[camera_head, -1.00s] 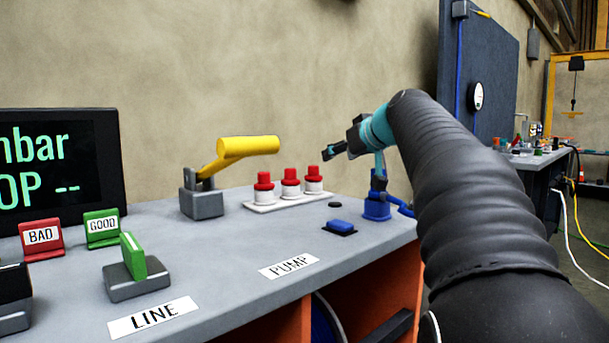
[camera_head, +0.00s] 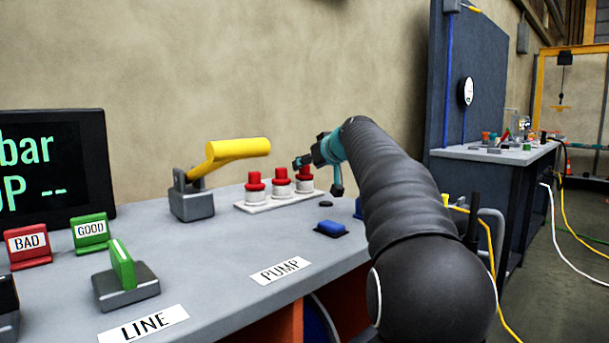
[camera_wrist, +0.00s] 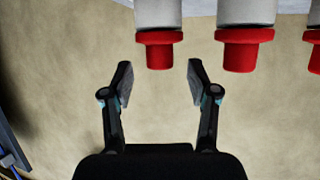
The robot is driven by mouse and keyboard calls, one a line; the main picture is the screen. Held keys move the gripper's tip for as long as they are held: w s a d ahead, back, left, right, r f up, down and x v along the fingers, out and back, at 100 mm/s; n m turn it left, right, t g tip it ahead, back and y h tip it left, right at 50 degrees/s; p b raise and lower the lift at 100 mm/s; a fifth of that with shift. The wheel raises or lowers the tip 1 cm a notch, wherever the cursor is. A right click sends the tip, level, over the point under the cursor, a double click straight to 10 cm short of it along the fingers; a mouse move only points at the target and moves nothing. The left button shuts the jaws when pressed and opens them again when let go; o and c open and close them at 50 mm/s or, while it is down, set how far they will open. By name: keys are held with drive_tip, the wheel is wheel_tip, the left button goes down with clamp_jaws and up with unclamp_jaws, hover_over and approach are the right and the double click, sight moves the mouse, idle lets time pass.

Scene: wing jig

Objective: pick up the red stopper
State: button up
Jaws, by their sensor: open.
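Three red stoppers, (camera_head: 255,179), (camera_head: 281,174) and (camera_head: 304,169), sit upright on white cylinders on a white strip. In the head view my gripper (camera_head: 299,162) is close to the rightmost stopper and partly covers it. The wrist view shows the scene upside down. There, my gripper (camera_wrist: 159,77) is open and empty, its two fingers spread apart. One red stopper (camera_wrist: 159,50) lies just beyond the fingertips, roughly centred between them. A second stopper (camera_wrist: 242,50) is to its right, and a third (camera_wrist: 314,50) is cut off by the frame edge.
A yellow lever (camera_head: 238,150) on a grey block stands left of the stoppers. A blue button (camera_head: 331,228) lies in front of them. A blue part (camera_head: 358,208) is mostly hidden behind my arm. A green switch (camera_head: 123,265) and BAD and GOOD signs are at left.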

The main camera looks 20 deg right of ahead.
drive_tip(key=shift+x, duration=1.1)
clamp_jaws()
